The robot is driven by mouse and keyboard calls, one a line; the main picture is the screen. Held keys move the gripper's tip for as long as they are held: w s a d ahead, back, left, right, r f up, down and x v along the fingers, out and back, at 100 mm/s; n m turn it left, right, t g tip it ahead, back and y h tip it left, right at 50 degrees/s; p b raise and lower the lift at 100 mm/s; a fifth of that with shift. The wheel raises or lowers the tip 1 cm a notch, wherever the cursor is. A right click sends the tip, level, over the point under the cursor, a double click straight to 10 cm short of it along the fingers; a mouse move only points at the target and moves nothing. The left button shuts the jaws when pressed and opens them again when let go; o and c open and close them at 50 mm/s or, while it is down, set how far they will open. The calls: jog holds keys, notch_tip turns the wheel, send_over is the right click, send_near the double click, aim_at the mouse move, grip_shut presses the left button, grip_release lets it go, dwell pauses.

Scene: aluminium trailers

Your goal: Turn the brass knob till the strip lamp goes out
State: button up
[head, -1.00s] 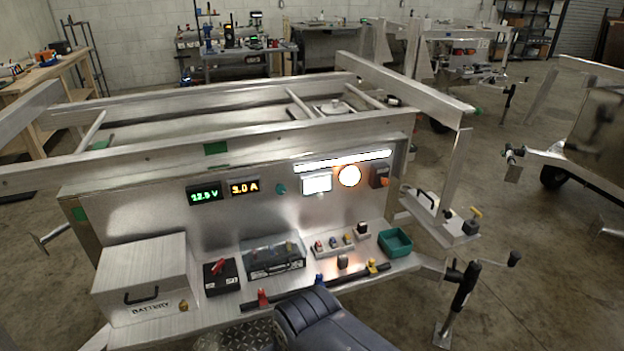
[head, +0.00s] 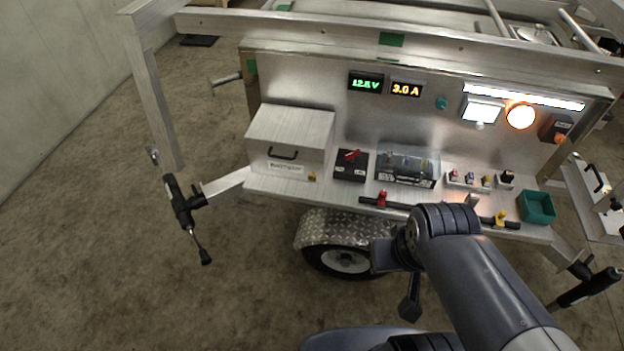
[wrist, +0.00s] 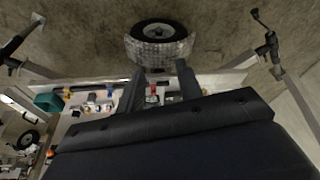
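The strip lamp (head: 522,97) is a long white bar at the upper right of the metal panel in the head view, and it is lit. I cannot pick out the brass knob for certain. A small brass-coloured piece (head: 312,176) sits at the front of the battery box, too small to identify. Small coloured controls (head: 468,179) stand on the shelf below the lamp. My gripper (wrist: 159,68) shows in the wrist view with two dark fingers apart and nothing between them. It is in front of the shelf, apart from the panel; the arm partly hides it in the head view.
A square white lamp (head: 482,110) and a round lamp (head: 520,116) are also lit. The battery box (head: 290,135), a black switch box (head: 350,166) and a green bin (head: 536,207) stand on the shelf. A wheel (head: 343,260) and jack stand (head: 180,205) are below. Left floor is clear.

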jog(key=shift+o, duration=0.8)
jog(key=shift+w+f, duration=0.1)
jog(key=shift+o, duration=0.7)
jog(key=w+a+f+t+y+b, duration=0.1)
jog(key=w+a+f+t+b, duration=0.1)
jog(key=w+a+f+b, duration=0.2)
jog(key=w+a+f+n+t+y+b, duration=0.1)
jog(key=w+a+f+t+b, duration=0.2)
jog(key=w+b, duration=0.5)
jog(key=w+a+f+n+t+y+b, duration=0.1)
jog(key=w+a+f+t+b, duration=0.2)
jog(key=w+a+f+b, duration=0.2)
jog(key=w+f+b, duration=0.1)
jog(key=w, duration=0.2)
jog(key=shift+w+a+b, duration=0.3)
jog(key=m+t+h+b, duration=0.2)
jog(key=t+h+b, duration=0.45)
jog(key=b, duration=0.65)
send_near(312, 179)
jog(key=shift+y, duration=0.45)
jog(key=w, duration=0.3)
jog(key=w+d+b, duration=0.1)
jog(key=w, duration=0.5)
jog(key=shift+d+b, duration=0.3)
jog(key=shift+b, duration=0.1)
jog(key=shift+c, duration=0.2)
